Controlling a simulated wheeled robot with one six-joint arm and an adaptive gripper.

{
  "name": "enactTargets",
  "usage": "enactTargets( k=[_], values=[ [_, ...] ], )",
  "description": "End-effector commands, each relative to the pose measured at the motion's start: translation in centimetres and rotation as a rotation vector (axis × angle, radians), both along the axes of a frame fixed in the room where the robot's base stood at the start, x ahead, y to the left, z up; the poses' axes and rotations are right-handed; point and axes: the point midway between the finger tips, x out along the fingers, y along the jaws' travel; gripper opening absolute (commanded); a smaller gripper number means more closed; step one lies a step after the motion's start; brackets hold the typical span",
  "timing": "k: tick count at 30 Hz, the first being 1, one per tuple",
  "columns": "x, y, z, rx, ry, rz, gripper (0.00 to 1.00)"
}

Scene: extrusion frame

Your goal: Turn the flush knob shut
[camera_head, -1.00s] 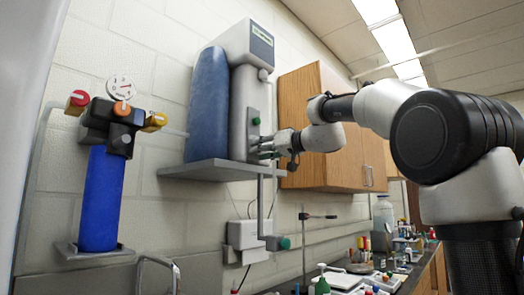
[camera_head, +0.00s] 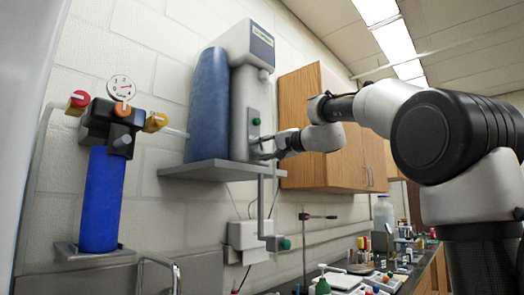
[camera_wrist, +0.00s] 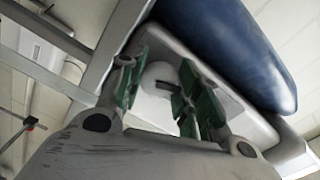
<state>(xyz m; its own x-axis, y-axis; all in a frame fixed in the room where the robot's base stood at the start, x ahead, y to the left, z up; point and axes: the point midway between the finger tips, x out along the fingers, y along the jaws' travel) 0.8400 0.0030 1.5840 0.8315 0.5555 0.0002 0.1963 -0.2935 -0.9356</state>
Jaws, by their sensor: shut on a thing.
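A grey dispenser unit (camera_head: 240,75) with a blue cylinder stands on a wall shelf. Its narrow front plate carries a small green knob (camera_head: 256,122), which is clear of my gripper. My gripper (camera_head: 267,154) reaches in from the right at the lower part of this plate. In the wrist view, the green-padded fingers of my gripper (camera_wrist: 157,95) stand on both sides of a pale round knob (camera_wrist: 160,75) and are shut on it. In the head view this knob is hidden by the fingers. I cannot read any label on it, nor tell its turn angle.
The grey shelf (camera_head: 200,172) lies just under my gripper. A wooden cabinet (camera_head: 320,125) is close behind my wrist. A blue filter with coloured knobs (camera_head: 100,195) hangs at the left. The bench below is cluttered.

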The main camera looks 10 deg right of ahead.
Motion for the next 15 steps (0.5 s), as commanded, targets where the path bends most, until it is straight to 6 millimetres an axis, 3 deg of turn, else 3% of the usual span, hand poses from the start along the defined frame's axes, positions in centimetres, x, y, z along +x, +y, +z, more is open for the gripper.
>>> enactTargets(
  k=[15],
  values=[
    [0.03,-0.02,-0.04,0.267,0.180,-0.001,0.10]
  ],
)
